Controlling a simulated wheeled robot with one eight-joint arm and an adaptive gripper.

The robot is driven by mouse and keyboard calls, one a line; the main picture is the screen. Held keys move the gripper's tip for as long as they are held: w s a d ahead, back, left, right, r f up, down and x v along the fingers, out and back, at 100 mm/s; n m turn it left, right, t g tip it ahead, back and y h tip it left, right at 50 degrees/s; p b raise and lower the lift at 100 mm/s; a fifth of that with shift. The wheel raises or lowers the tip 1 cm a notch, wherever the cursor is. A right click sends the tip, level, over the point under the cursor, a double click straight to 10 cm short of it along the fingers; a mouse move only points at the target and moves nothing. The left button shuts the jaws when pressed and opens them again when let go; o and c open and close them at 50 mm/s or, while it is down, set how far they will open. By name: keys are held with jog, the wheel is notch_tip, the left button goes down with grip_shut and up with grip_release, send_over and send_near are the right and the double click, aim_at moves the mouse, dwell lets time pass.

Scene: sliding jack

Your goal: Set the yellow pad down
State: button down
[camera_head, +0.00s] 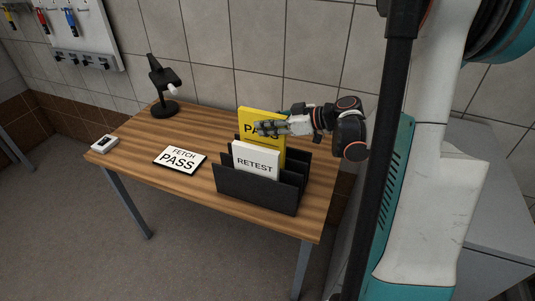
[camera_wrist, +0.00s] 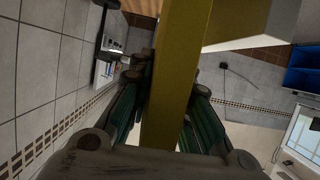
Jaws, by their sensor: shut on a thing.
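The yellow pad (camera_head: 247,116) stands upright at the dark file rack (camera_head: 254,193), behind the white RETEST card (camera_head: 255,161). The pad's front carries dark lettering, partly covered by my fingers. My gripper (camera_head: 268,128) reaches in from the right and is shut on the upper part of the pad. In the wrist view the pad (camera_wrist: 178,70) passes edge-on between the two fingers of my gripper (camera_wrist: 170,95). The pad's lower part is hidden behind the RETEST card and rack, so I cannot tell whether it touches the rack's bottom.
Bare wood lies between the sign and the rack. A tiled wall stands behind.

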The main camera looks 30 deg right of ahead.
aim_at(269, 146)
notch_tip(269, 146, down, 9)
jog(key=b, duration=0.2)
jog(key=shift+r+b, duration=0.2)
jog(key=shift+b, duration=0.2)
jog(key=shift+f, duration=0.1)
jog(key=shift+f, duration=0.1)
jog(key=c, duration=1.5)
grip_release()
jog(key=shift+r, duration=0.2)
jog(key=shift+s+d+r, duration=0.15)
jog(key=shift+s+d, duration=0.05)
jog(key=p+v, duration=0.3)
jog(key=v, duration=0.8)
jog(key=shift+s+d+r, duration=0.1)
jog(key=shift+r, duration=0.05)
